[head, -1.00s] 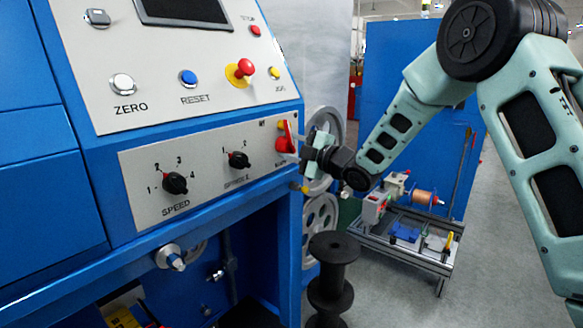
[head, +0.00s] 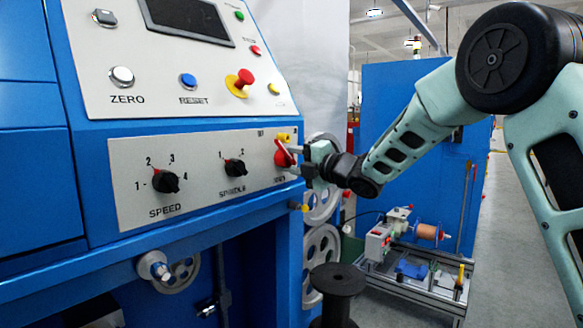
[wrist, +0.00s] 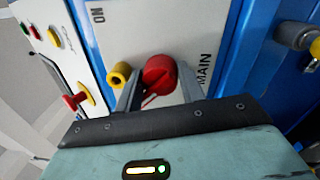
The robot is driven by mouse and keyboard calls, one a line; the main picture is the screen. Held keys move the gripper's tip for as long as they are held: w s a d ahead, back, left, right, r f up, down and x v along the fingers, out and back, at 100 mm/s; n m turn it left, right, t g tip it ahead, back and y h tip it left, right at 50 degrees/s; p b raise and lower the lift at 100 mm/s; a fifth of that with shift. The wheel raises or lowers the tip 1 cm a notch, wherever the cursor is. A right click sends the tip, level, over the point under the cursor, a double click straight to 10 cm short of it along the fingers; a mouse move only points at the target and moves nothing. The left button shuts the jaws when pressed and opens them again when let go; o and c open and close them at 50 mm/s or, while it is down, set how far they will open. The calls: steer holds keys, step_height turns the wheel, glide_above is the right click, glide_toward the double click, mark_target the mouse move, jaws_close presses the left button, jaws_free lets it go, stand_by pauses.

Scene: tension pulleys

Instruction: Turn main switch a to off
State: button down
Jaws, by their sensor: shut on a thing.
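The main switch is a red rotary knob (head: 283,154) at the right end of the lower grey panel, beside the blue cabinet edge. In the wrist view the red knob (wrist: 160,73) sits between my two fingers, beside the printed word MAIN; the word ON is printed farther up the panel. In the head view its handle leans to one side. My gripper (head: 294,159) reaches in from the right and is shut on the knob. In the wrist view the gripper (wrist: 160,92) has a finger on each side of it. The fingertips partly hide the handle.
A small yellow knob (wrist: 119,74) is close beside the left finger. The SPINDLE dial (head: 235,168) and SPEED dial (head: 166,182) are farther left. A red emergency button (head: 240,82) is above. Grey pulley wheels (head: 321,205) stand right of the cabinet, below my arm.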

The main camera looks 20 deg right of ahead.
steer(key=shift+s+a+f, duration=0.15)
steer(key=shift+a+f, duration=0.05)
steer(key=shift+a, duration=0.1)
steer(key=c, duration=0.9)
jaws_free()
steer(key=shift+r, duration=0.1)
